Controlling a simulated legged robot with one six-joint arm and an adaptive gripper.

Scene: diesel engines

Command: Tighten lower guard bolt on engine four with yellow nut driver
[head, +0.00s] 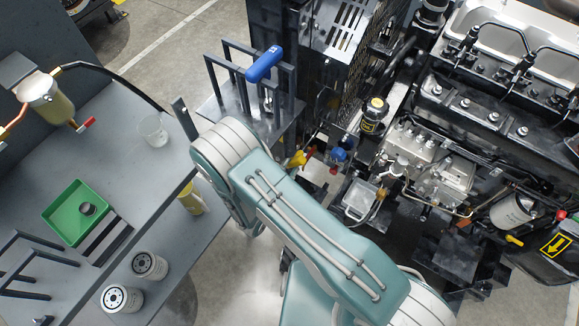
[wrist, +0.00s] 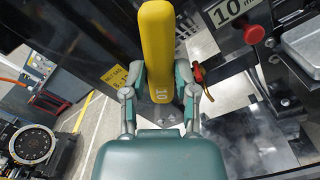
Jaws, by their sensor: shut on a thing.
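In the wrist view my gripper (wrist: 160,72) is shut on the yellow nut driver (wrist: 157,40), with one finger on each side of its handle. The handle is marked 10 and points up the picture. Its shaft and tip are hidden. In the head view my teal arm covers the gripper. I cannot make out the lower guard bolt or an engine number.
A blue-handled tool (head: 264,64) stands in a dark rack. The bench at left holds a green tray (head: 62,228), a clear cup (head: 154,131) and two filters (head: 150,265). The wrist view shows a red knob (wrist: 254,33) and a red-yellow valve (wrist: 199,73) close right of my gripper.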

